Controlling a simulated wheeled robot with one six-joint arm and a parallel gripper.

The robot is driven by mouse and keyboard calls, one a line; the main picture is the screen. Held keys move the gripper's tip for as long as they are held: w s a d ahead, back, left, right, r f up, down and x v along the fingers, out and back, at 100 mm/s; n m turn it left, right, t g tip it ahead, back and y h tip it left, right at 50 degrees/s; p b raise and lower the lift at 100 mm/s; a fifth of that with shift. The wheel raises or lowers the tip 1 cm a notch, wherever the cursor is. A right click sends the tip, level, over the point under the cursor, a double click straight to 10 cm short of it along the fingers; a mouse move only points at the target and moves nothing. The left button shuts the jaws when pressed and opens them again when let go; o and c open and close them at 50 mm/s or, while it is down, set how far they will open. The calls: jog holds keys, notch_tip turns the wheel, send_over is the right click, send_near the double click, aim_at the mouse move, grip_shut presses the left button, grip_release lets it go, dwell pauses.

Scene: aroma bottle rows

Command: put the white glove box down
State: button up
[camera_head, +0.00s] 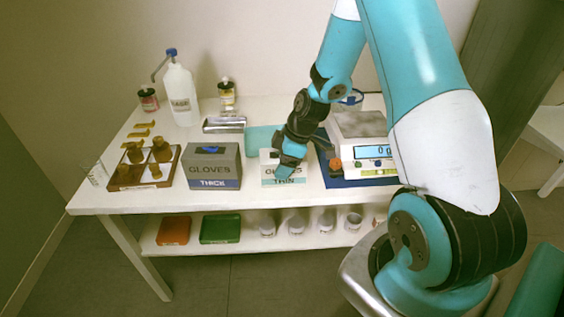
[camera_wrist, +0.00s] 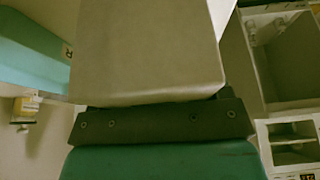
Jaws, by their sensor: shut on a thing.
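The white glove box (camera_head: 283,182), marked "GLOVES THIN" with a teal band, is upright near the front middle of the white table (camera_head: 254,199). My gripper (camera_head: 289,165) is shut on it from above, and one finger covers part of its front. I cannot tell whether its underside touches the table. In the wrist view a large pale box face (camera_wrist: 150,50), likely this box, lies against the dark pad of my gripper (camera_wrist: 160,122). The other finger is hidden there.
A grey "GLOVES THICK" box (camera_head: 213,167) stands to the left, with a gap between. A blue mat with a scale (camera_head: 363,152) is close on the right. A teal item (camera_head: 258,140) is behind. A wooden rack (camera_head: 130,177) and a white jug (camera_head: 181,95) are farther left.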

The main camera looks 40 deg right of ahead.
jog(key=o, duration=1.4)
jog(key=shift+f, duration=0.1)
jog(key=shift+c, duration=0.2)
jog(key=shift+d+r, duration=0.15)
jog(key=shift+r, duration=0.3)
jog(key=v, duration=1.1)
jog(key=shift+a+r, duration=0.3)
jog(key=shift+a, duration=0.1)
jog(key=s+a+r+m+g, duration=0.1)
jog(key=s+a+r, duration=0.15)
jog(key=a, duration=0.45)
jog(key=s+a+r, duration=0.2)
jog(key=a+r, duration=0.2)
jog(key=a, duration=0.3)
jog(key=s+a+r+m, duration=0.1)
jog(key=s+a+r, duration=0.1)
jog(key=s+a, duration=0.3)
jog(key=s+a+r+m+g, duration=0.1)
jog(key=s+a+r+m, duration=0.1)
jog(key=s+a, duration=0.4)
jog(key=s+r, duration=0.1)
jog(key=s, duration=0.3)
jog(key=shift+s+g, duration=0.3)
jog(key=shift+s, duration=0.05)
